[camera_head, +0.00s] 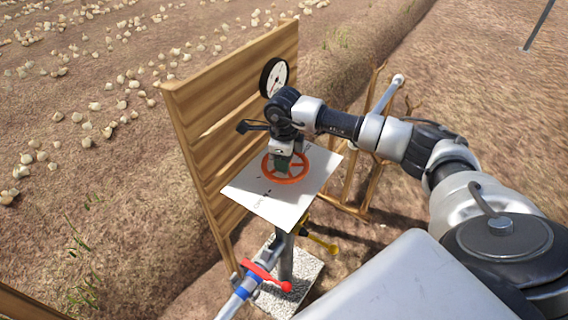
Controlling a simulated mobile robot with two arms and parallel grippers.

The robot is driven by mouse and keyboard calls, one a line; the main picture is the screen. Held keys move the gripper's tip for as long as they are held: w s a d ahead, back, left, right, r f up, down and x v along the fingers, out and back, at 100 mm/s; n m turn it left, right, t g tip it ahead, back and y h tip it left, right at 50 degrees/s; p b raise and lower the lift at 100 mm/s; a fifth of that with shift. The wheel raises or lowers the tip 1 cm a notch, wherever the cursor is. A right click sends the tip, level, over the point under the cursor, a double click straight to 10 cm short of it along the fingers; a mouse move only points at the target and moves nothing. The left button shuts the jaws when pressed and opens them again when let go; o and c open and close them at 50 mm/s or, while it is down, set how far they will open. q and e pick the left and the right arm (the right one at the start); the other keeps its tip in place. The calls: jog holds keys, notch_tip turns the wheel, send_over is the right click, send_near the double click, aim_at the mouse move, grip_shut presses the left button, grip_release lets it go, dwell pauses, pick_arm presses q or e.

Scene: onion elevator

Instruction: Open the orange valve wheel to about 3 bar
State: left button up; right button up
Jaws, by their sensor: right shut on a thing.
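The orange valve wheel (268,169) lies flat above a white card (262,203) with dark printed marks, on top of a grey post. My right gripper (284,166) points down onto the wheel from above and is shut on it. The gripper hides part of the wheel's spokes and hub. A round gauge with a black rim (274,77) and a pale face is mounted on the wooden board behind. Its needle reading is too small to tell. My left gripper is not in view.
The wooden slat board (225,110) stands close behind and left of the wheel. Below are a red lever (266,277) on a blue-white pipe, a yellow lever (320,243) and a concrete base (306,268). Onions lie on the soil at upper left.

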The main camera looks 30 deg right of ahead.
jog(key=shift+n+b, duration=0.5)
jog(key=shift+n, duration=0.3)
jog(key=shift+r, duration=0.1)
jog(key=o, duration=0.7)
jog(key=shift+c, duration=0.2)
notch_tip(320, 180, up, 11)
jog(key=shift+f+b, duration=0.1)
jog(key=shift+b, duration=0.65)
